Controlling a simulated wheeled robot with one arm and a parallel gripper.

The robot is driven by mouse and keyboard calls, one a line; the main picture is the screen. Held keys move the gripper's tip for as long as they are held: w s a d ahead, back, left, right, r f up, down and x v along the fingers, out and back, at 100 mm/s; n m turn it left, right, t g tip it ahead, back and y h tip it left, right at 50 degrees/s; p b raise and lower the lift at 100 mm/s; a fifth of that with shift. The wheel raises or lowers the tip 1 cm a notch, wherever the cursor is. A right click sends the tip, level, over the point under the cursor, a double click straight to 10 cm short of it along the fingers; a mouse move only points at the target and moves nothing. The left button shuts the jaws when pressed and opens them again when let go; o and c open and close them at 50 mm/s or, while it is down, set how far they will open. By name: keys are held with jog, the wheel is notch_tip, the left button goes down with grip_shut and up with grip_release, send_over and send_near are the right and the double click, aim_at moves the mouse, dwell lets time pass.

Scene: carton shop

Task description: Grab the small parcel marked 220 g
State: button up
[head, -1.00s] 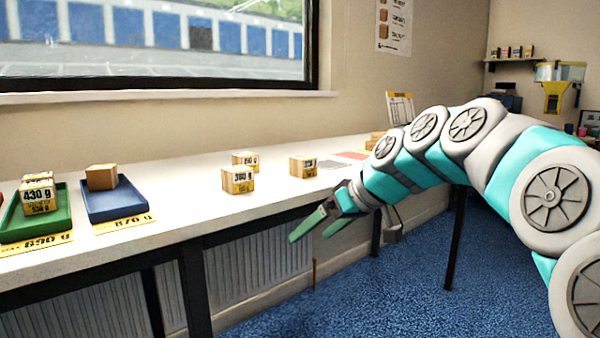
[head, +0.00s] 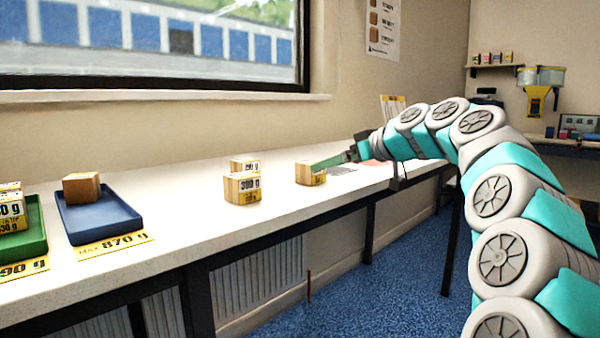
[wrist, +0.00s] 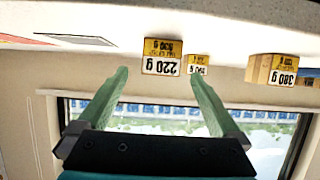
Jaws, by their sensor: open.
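The small parcel marked 220 g (wrist: 162,58) shows upside down in the wrist view, between and just beyond the tips of my gripper (wrist: 160,80). The gripper's two green fingers are apart, with nothing between them. In the head view, the parcel (head: 309,173) is a small cardboard box with a yellow and white label, standing on the white bench. There my gripper (head: 330,162) reaches in from the right, its fingertips at the parcel's right side. I cannot tell whether they touch it.
A parcel marked 380 g (wrist: 275,70) and another small parcel (wrist: 197,66) stand beyond the target. The blue tray (head: 125,222) holds one box, and the green tray (head: 35,240) holds several parcels. The white bench (head: 190,190) is bare between the blue tray and the middle parcels.

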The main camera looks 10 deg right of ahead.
aim_at(304, 175)
jog(key=x, duration=0.7)
jog(key=shift+w+a+f, duration=0.1)
jog(key=shift+w+a, duration=0.05)
jog(key=shift+a, duration=0.15)
grip_shut()
dwell(0.6)
